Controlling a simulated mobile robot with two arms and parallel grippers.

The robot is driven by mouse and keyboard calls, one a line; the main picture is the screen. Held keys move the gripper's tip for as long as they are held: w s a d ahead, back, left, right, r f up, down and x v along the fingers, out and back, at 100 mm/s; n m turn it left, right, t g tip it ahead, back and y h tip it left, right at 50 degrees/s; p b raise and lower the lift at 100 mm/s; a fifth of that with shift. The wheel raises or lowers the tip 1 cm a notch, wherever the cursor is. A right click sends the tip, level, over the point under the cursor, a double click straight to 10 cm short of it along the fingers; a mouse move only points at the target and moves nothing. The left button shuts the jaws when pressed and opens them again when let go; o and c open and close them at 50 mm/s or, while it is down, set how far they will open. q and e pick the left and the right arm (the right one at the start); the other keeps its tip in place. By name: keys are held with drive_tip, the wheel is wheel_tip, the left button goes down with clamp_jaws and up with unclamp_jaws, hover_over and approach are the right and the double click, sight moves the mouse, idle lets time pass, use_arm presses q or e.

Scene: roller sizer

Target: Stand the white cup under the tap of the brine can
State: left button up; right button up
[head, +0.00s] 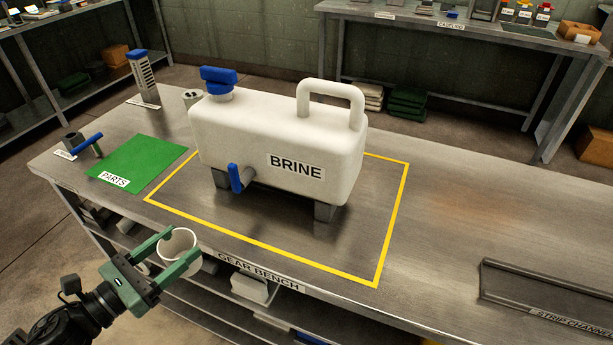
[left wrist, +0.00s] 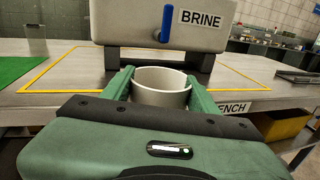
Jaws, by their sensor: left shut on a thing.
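The white cup (head: 179,246) is held upright between the green fingers of my left gripper (head: 163,258), in front of the bench's front edge in the head view. The cup also shows in the left wrist view (left wrist: 162,85), with a finger on each side of it. The brine can (head: 277,143) is a white box-shaped can on short grey legs, labelled BRINE. Its blue tap (head: 238,178) is on the near face, above and beyond the cup; it also shows in the left wrist view (left wrist: 167,24). The cup is apart from the can. My right gripper is not in view.
A yellow outline (head: 393,230) surrounds the can on the gear bench (head: 450,220). A green PARTS mat (head: 140,163) lies to its left, with small blue-handled items nearby. A strip channel tray (head: 545,295) is at the right. The bench between can and tray is clear.

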use_arm(q)
drive_tip(key=shift+w+d+r, duration=0.1)
drive_tip(key=shift+w+r, duration=0.2)
drive_tip(key=shift+w, duration=0.1)
drive_tip(key=p+x, duration=0.2)
drive_tip(key=x, duration=1)
drive_tip(key=shift+w+d, duration=0.1)
drive_tip(key=shift+w, duration=0.1)
drive_tip(key=shift+w+d+f, duration=0.1)
drive_tip(key=shift+w+d, duration=0.05)
drive_tip(key=shift+w, duration=0.05)
drive_tip(key=p+x, duration=0.1)
drive_tip(key=x, duration=0.3)
drive_tip(key=shift+w, duration=0.1)
drive_tip(key=shift+w+d+f+b, duration=0.1)
drive_tip(key=shift+d+f+b, duration=0.05)
drive_tip(key=shift+f+b, duration=0.2)
drive_tip(key=shift+f, duration=0.15)
drive_tip(key=o, duration=1.2)
